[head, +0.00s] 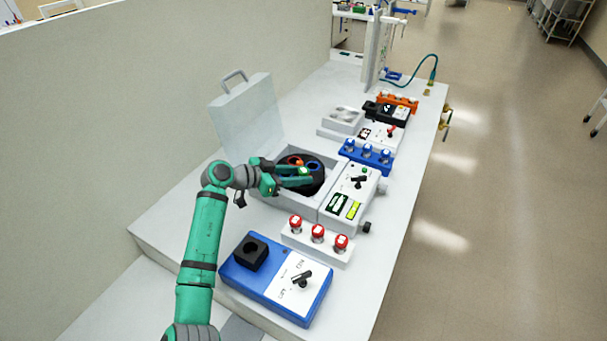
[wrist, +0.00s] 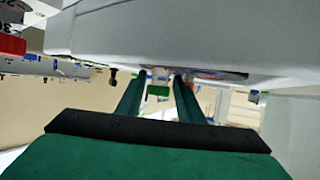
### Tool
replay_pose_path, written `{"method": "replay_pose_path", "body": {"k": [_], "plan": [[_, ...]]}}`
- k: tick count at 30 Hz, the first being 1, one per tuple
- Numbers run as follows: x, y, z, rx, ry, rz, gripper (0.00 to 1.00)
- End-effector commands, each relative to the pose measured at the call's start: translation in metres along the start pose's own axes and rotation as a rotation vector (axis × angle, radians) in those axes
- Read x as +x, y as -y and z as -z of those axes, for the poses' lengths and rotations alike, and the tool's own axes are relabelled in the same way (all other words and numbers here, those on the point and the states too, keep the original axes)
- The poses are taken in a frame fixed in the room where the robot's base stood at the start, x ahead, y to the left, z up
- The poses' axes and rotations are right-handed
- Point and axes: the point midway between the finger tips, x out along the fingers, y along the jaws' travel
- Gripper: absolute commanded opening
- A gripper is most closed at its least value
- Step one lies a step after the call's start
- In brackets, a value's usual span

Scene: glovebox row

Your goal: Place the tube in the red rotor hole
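My gripper (head: 304,177) is over the black rotor (head: 318,186) of the open centrifuge. A green-capped tube (head: 304,170) is between its fingers; it also shows in the wrist view (wrist: 158,91). The fingers appear closed on it, near the cap. The tube's lower part is hidden, so I cannot tell how far it is above the rotor. An orange-red ring (head: 295,160) and a blue ring (head: 314,165) show at the rotor's far side. The near rotor holes are hidden by my gripper, and I see no other clearly red hole.
The centrifuge lid (head: 246,112) stands open behind, at the left. A white rack with red-capped tubes (head: 317,234) and a blue device (head: 276,281) are in front. A blue rack (head: 367,152) stands beyond. The control panel (head: 348,196) is at the right.

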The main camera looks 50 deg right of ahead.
Motion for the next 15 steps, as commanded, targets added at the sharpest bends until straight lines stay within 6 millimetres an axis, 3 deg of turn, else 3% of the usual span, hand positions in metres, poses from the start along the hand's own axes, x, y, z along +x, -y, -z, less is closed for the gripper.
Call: {"method": "replay_pose_path", "body": {"k": [6, 15], "plan": [[-0.05, 0.001, 0.003, 0.003, -0.007, 0.006, 0.34], [-0.093, 0.001, 0.005, 0.006, -0.008, 0.003, 0.34]]}}
